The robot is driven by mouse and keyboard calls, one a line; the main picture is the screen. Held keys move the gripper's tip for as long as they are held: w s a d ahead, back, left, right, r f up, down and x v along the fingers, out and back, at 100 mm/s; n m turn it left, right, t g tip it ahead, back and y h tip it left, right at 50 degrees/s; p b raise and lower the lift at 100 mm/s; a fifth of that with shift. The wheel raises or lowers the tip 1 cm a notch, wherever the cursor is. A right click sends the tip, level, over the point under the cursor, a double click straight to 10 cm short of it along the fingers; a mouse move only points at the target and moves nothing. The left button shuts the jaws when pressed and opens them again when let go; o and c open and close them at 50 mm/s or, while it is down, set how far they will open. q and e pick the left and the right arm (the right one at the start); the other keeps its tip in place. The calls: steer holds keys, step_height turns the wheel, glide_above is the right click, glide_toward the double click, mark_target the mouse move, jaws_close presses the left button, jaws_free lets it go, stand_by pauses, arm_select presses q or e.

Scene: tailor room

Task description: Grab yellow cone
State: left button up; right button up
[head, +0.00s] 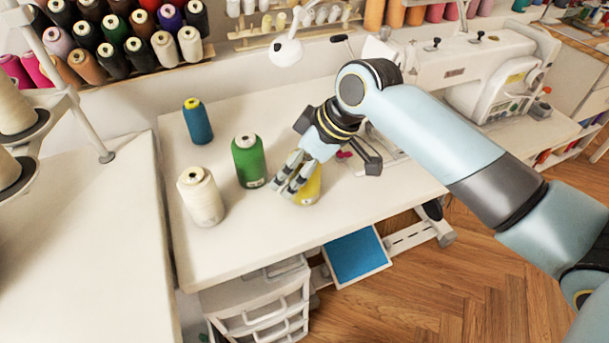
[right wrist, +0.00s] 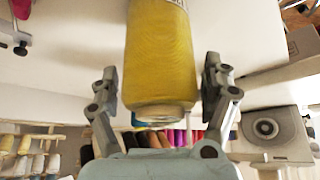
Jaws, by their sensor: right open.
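The yellow cone (head: 309,190) stands on the white table, partly hidden behind my right gripper in the head view. My right gripper (head: 284,182) is at the cone, with its fingers in front of and beside it. In the right wrist view the yellow cone (right wrist: 161,55) is between the two open fingers of the right gripper (right wrist: 164,85). Gaps show between the cone and the fingers, wider on the left finger's side. My left gripper is not in view.
A green cone (head: 249,163) stands just left of my right gripper. A white cone (head: 201,197) and a blue cone (head: 197,122) stand farther left on the white table (head: 230,245). A sewing machine (head: 480,75) stands at the back right.

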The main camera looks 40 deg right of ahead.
steer(key=shift+f, duration=0.1)
steer(key=shift+c, duration=0.2)
steer(key=c, duration=1.4)
